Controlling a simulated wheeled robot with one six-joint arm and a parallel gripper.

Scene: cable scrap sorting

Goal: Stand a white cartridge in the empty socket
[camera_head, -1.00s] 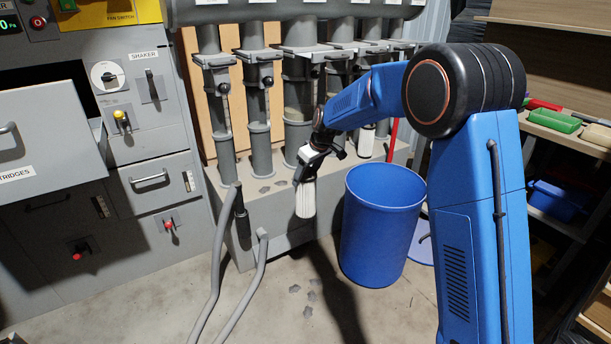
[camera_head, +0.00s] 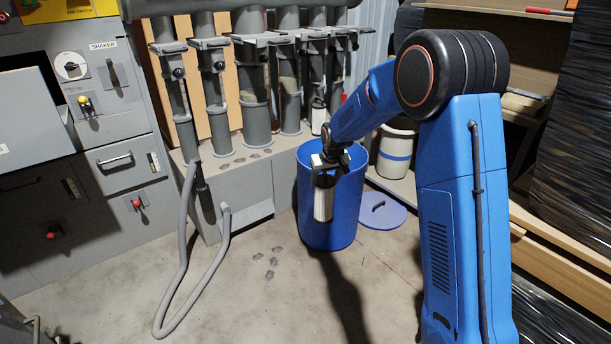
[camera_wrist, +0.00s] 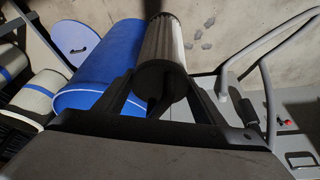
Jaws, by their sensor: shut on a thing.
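My gripper (camera_head: 329,160) is shut on a white cartridge (camera_head: 323,204), which hangs below it roughly upright in front of the blue barrel (camera_head: 345,220). In the wrist view the cartridge (camera_wrist: 164,42) shows its pale ribbed side and dark end between the fingers of my gripper (camera_wrist: 160,88). Another white cartridge (camera_head: 318,117) stands at the foot of the right-hand grey pipes, behind the barrel.
A grey hose (camera_head: 180,285) loops on the floor at the left. The shaker cabinet (camera_head: 125,160) stands left. A blue lid (camera_head: 381,211) and a white bucket with a blue band (camera_head: 396,148) are right of the barrel. The floor in front is mostly clear.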

